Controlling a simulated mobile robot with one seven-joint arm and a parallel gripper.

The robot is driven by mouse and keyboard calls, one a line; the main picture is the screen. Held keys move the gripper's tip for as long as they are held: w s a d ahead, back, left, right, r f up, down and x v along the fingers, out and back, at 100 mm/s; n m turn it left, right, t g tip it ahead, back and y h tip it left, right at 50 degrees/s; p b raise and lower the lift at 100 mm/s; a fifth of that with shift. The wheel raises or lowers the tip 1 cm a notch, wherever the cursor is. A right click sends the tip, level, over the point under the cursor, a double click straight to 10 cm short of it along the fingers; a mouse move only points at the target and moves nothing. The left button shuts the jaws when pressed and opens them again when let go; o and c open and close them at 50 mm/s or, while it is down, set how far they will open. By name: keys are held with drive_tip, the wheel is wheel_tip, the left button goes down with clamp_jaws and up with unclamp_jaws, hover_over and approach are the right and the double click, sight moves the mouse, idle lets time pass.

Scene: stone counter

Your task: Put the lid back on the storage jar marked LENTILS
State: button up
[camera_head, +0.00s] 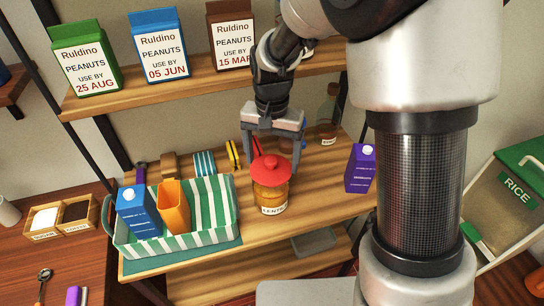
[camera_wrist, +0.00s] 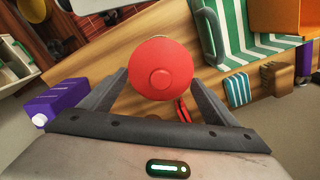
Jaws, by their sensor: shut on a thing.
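The storage jar (camera_head: 271,200) is amber, stands upright on the wooden shelf, and bears a partly readable label starting "LENT". A round red lid (camera_head: 271,167) with a central knob is at the jar's mouth, roughly centred over it. I cannot tell whether it is seated or just above the rim. My gripper (camera_head: 272,158) points down from above, its two fingers at opposite sides of the lid, shut on it. In the wrist view the lid (camera_wrist: 161,68) lies between the fingers and hides nearly all of the jar.
A green-striped basket (camera_head: 222,208) with cartons stands left of the jar. A purple carton (camera_head: 361,169) is to the right, a bottle (camera_head: 328,115) behind. The upper shelf holds PEANUTS boxes (camera_head: 160,45). A RICE container (camera_head: 512,192) stands far right. A red item (camera_wrist: 182,110) lies close by.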

idle(0.4)
drive_tip(key=o, duration=1)
drive_tip(key=shift+r+p, duration=2.65)
drive_tip(key=shift+r, duration=0.85)
drive_tip(key=shift+c, duration=0.3)
clamp_jaws()
